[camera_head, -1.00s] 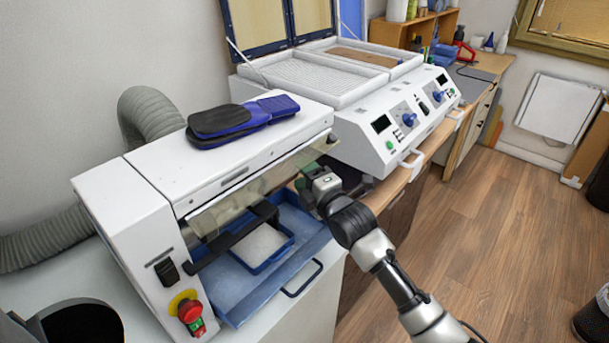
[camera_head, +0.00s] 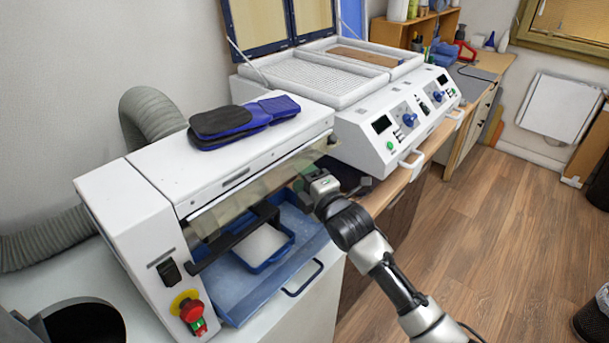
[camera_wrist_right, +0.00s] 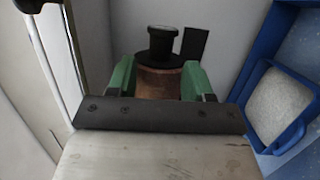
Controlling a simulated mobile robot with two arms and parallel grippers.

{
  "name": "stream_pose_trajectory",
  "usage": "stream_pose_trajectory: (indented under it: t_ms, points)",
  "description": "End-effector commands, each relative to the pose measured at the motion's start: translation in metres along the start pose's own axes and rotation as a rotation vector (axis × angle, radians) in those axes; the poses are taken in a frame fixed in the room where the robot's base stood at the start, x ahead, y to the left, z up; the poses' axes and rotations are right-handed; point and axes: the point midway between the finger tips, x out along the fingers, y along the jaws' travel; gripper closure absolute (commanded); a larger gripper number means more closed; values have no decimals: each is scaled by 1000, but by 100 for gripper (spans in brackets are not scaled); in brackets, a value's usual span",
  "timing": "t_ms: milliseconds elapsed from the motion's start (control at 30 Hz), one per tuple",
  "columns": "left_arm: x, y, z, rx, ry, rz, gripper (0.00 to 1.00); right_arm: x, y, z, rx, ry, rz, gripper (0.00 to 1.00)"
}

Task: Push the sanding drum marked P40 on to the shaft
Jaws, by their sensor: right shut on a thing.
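The brown sanding drum (camera_wrist_right: 160,83) shows in the right wrist view between the green fingers of my right gripper (camera_wrist_right: 160,80), which is shut on it. A black flanged piece, apparently the shaft end (camera_wrist_right: 162,46), stands just beyond the drum and looks in line with it. I cannot tell how far the drum is on it. The P40 marking is not readable. In the head view my right gripper (camera_head: 303,184) reaches into the open front of the white sanding machine (camera_head: 190,165), and the drum is hidden there. My left gripper is not in view.
A blue tray (camera_head: 240,292) and a small blue bin with pale contents (camera_head: 263,246) lie below the machine's opening. A clear guard (camera_head: 262,187) hangs over it. Blue-black insoles (camera_head: 230,120) lie on top. A white control unit (camera_head: 392,125) stands right of the machine.

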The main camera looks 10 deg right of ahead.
Motion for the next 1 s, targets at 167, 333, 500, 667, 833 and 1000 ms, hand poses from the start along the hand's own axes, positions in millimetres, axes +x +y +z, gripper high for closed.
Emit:
stream_pose_trajectory:
  t_ms: [167,333,500,667,833,1000]
  points:
    - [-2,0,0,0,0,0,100,-1,1,-3,0,1,2,92]
    - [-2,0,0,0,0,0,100,-1,1,-3,0,1,2,92]
    - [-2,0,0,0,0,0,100,-1,1,-3,0,0,2,92]
    - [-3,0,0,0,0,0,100,-1,1,-4,1,0,2,92]
    - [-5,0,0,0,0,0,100,-2,1,-8,1,1,1,92]
    - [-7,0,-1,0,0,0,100,-3,1,-12,1,0,1,92]
